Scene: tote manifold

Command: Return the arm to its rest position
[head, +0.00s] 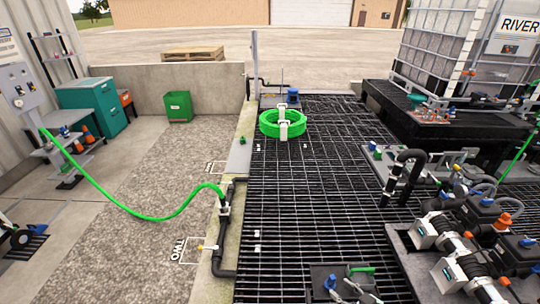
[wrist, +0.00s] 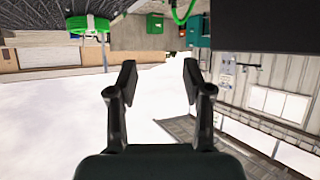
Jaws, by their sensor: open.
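My gripper (wrist: 158,72) shows in the wrist view with its two dark fingers spread apart. Nothing is between the fingers. The wrist view is turned over, with the ground and hose at the top and pale sky behind the fingers. The gripper does not show in the head view, and I see none of my arm there.
A green hose (head: 150,217) runs from a wall panel (head: 18,88) to a black pipe (head: 224,208). A coiled green hose (head: 270,127) lies on the black grating (head: 300,200). Pumps and valves (head: 465,225) and a caged tank (head: 437,45) stand at right. The gravel (head: 130,180) is mostly clear.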

